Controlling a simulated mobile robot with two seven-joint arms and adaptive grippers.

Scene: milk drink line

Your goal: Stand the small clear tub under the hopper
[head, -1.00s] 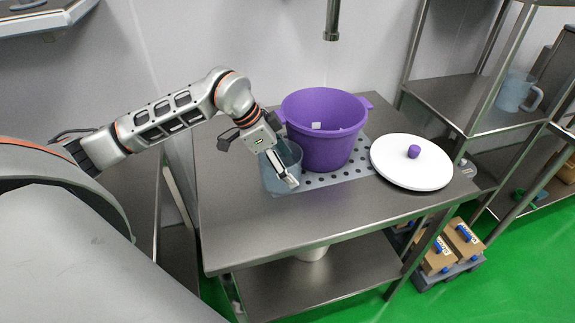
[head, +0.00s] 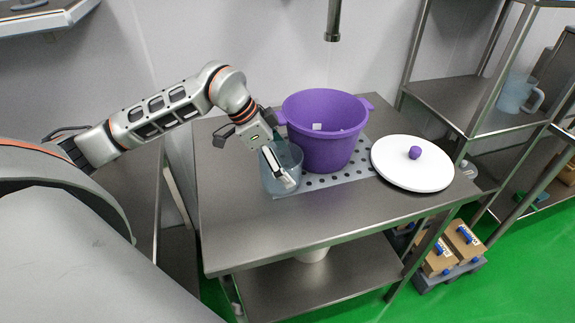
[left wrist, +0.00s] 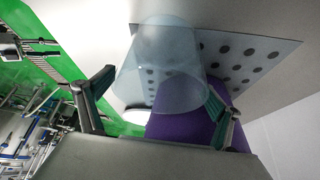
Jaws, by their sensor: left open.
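The small clear tub (head: 294,160) stands upright on the table in the head view, beside the purple bucket and at the left end of the perforated plate. My left gripper (head: 279,168) reaches down at the tub and covers part of it. In the left wrist view, the open fingers (left wrist: 156,107) lie on either side of the clear tub (left wrist: 165,60). Whether a finger touches its wall I cannot tell. A metal pipe (head: 333,20) hangs above the purple bucket. I cannot make out a hopper for certain. My right gripper is not in view.
The purple bucket (head: 325,145) is close to the tub on the right. The perforated plate (head: 318,181) lies under them. A white lid (head: 412,178) with a purple knob lies at the right. The table's left and front areas (head: 235,225) are clear. Shelves (head: 450,100) stand right.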

